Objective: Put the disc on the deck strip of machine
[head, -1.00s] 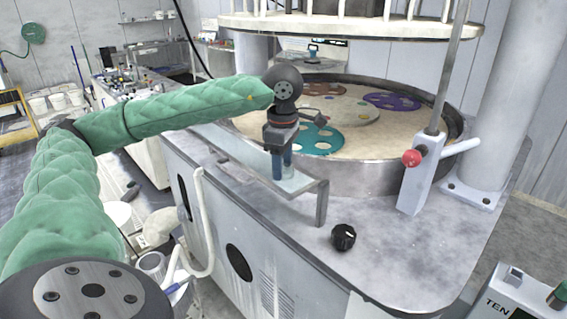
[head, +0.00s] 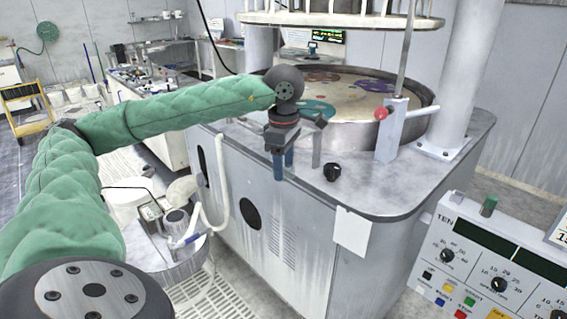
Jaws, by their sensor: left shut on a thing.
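My left gripper (head: 282,158) hangs with its blue fingers pointing down, in front of the machine's near edge in the picture. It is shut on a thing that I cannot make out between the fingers. No separate disc that I can identify shows outside the gripper. The machine (head: 275,215) is a large grey cabinet with a round basin on top. The raised deck strip is mostly hidden behind the gripper and arm; its upright end plate (head: 316,150) shows just right of the gripper. My right gripper is not in view.
Teal (head: 317,108) and purple (head: 372,88) carriers lie in the basin. A black knob (head: 332,172) and a red-knobbed lever (head: 381,113) stand on the deck. A control panel (head: 490,265) is at lower right, a round cart (head: 180,262) at lower left.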

